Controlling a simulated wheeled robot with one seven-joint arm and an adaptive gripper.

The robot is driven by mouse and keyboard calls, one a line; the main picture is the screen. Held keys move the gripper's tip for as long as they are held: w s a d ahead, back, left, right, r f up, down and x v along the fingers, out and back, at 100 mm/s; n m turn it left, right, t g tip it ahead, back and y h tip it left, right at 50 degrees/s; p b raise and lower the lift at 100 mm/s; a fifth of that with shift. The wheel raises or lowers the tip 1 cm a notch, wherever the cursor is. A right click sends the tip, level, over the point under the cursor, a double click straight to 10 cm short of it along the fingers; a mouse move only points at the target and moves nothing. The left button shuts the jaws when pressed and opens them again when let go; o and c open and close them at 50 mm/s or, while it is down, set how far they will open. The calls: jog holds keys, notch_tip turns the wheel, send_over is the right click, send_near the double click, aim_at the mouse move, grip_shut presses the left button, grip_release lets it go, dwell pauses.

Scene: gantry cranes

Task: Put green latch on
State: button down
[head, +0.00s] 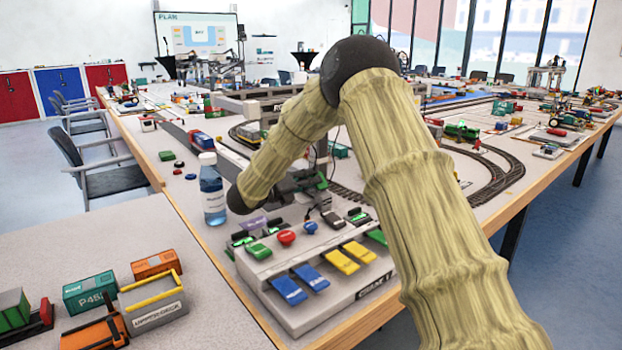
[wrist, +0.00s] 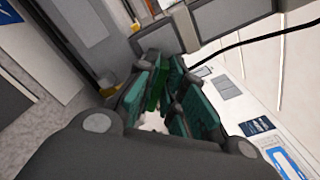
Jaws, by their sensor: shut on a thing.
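My gripper (head: 318,192) is low over the back part of the grey crane control box (head: 300,312) in the head view. In the wrist view its teal-padded fingers (wrist: 168,112) are close together. A narrow, brighter green piece (wrist: 157,90) shows between the pads and looks like the green latch. The fingers hide most of it, so I cannot tell its exact position. In the head view, the gripper and arm cover the place where the fingers meet the box.
The box carries blue paddles (head: 289,290), yellow paddles (head: 342,262), a red knob (head: 286,237) and a green button (head: 258,251). A water bottle (head: 212,190) stands left of the box. Toy wagons (head: 153,303) fill the front-left table. Train tracks (head: 497,170) lie behind.

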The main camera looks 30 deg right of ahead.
jog(key=shift+w+a+f+n+p, duration=0.1)
jog(key=shift+w+n+p, duration=0.15)
jog(key=shift+n, duration=0.25)
jog(key=shift+w+f+n+p, duration=0.1)
jog(key=shift+n+p, duration=0.2)
jog(key=shift+n, duration=0.2)
jog(key=n+p, duration=0.1)
jog(key=w+f+n+p, duration=0.1)
jog(key=n, duration=0.1)
jog(key=shift+f, duration=0.1)
jog(key=shift+w+f+n+p, duration=0.1)
jog(key=shift+f+n+p, duration=0.35)
jog(key=shift+n, duration=0.45)
jog(key=shift+w+f+n+p, duration=0.1)
jog(key=shift+f+n+p, duration=0.3)
jog(key=shift+n, duration=0.5)
jog(key=c, duration=1.5)
grip_release()
jog(key=shift+f, duration=0.1)
jog(key=shift+a, duration=0.1)
jog(key=shift+s+a, duration=0.15)
jog(key=shift+a, duration=1.8)
jog(key=shift+s+a, duration=0.15)
jog(key=shift+a, duration=1.8)
